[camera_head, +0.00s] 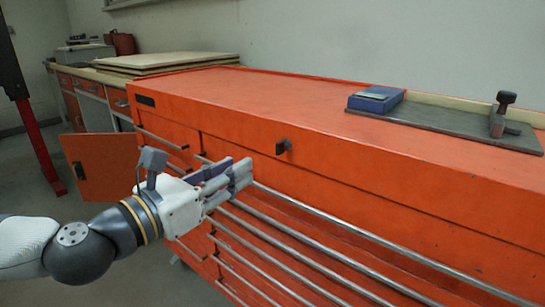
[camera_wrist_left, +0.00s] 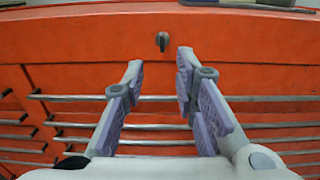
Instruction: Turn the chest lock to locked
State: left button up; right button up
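The chest is a long orange-red tool chest (camera_head: 330,125) with several steel bar handles; its front fills the left wrist view (camera_wrist_left: 90,45). Its lock is a small dark knob (camera_head: 283,147) on the upper front panel. In the left wrist view the lock (camera_wrist_left: 162,41) looks upright and sits just beyond and between my fingertips. My left gripper (camera_head: 240,172) is in front of the chest, left of the lock and slightly lower in the head view. In the left wrist view its fingers (camera_wrist_left: 160,60) are apart with nothing between them. My right gripper is not in view.
Steel drawer bars (camera_head: 330,215) stick out below the lock, close under my left gripper. An orange cabinet door (camera_head: 104,165) stands open at the left. A blue box (camera_head: 376,98) and a dark plate with a handle (camera_head: 450,124) lie on the chest top.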

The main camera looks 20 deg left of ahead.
aim_at(276, 148)
pick_arm(q)
jog(key=x, duration=0.3)
jog(key=b+x, duration=0.1)
jog(key=x, duration=0.2)
jog(key=b+x, duration=0.1)
jog(key=x, duration=0.3)
jog(key=shift+s+d, duration=0.15)
jog(key=shift+d, duration=0.1)
jog(key=shift+w+d, duration=0.1)
jog(key=shift+w, duration=0.4)
grip_shut()
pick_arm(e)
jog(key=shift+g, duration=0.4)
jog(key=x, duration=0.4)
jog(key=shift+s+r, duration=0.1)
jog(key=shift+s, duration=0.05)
